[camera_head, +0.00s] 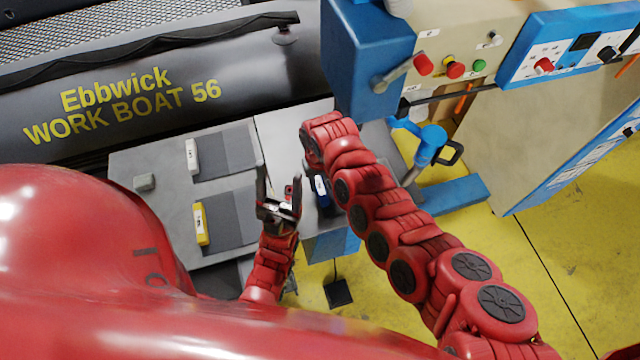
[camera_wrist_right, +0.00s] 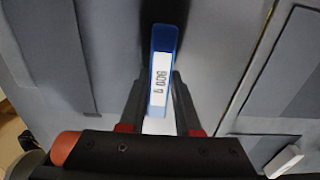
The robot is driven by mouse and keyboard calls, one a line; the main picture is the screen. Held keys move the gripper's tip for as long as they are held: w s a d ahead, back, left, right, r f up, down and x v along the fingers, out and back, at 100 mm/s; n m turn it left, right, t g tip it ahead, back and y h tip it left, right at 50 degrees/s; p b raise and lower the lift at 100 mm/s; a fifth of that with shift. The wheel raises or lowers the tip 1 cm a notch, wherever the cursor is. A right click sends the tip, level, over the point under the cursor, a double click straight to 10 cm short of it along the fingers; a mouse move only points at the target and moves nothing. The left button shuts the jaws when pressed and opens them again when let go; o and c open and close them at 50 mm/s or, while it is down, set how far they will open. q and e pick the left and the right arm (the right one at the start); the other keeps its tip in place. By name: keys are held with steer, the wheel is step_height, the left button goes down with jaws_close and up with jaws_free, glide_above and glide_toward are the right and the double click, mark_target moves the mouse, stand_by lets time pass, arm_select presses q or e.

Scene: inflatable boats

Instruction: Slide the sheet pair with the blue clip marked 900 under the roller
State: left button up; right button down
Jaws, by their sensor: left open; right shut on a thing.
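The blue clip (camera_head: 320,188) shows beside my right arm in the head view. In the right wrist view the blue clip (camera_wrist_right: 164,40) has a white label with dark print, seen turned; it appears to read 900 D. My right gripper (camera_wrist_right: 158,100) is shut on this clip. In the head view the right gripper is hidden behind its own red arm. The sheets at the blue clip are mostly hidden, and I cannot make out their edges. My left gripper (camera_head: 278,196) is open and empty, just left of the blue clip. I cannot make out the roller.
A white clip (camera_head: 192,156) and a yellow clip (camera_head: 200,225) hold grey sheets on the grey table (camera_head: 140,165). The blue and beige machine (camera_head: 365,60) stands at the back right. A dark boat (camera_head: 230,80) lies behind.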

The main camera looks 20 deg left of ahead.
steer(key=shift+w+a+f+b, duration=0.15)
steer(key=shift+w+a+b, duration=0.35)
steer(key=shift+w+b, duration=0.4)
steer(key=w+a+b, duration=0.1)
steer(key=b, duration=0.3)
steer(key=shift+w+f+b, duration=0.1)
steer(key=shift+w+b, duration=0.05)
steer(key=shift+b, duration=0.15)
steer(key=shift+w+a+b, duration=0.15)
steer(key=shift+w+b, duration=0.05)
steer(key=shift+b, duration=0.55)
steer(key=shift+f+b, duration=0.1)
steer(key=shift+b, duration=0.2)
steer(key=c, duration=0.5)
jaws_free()
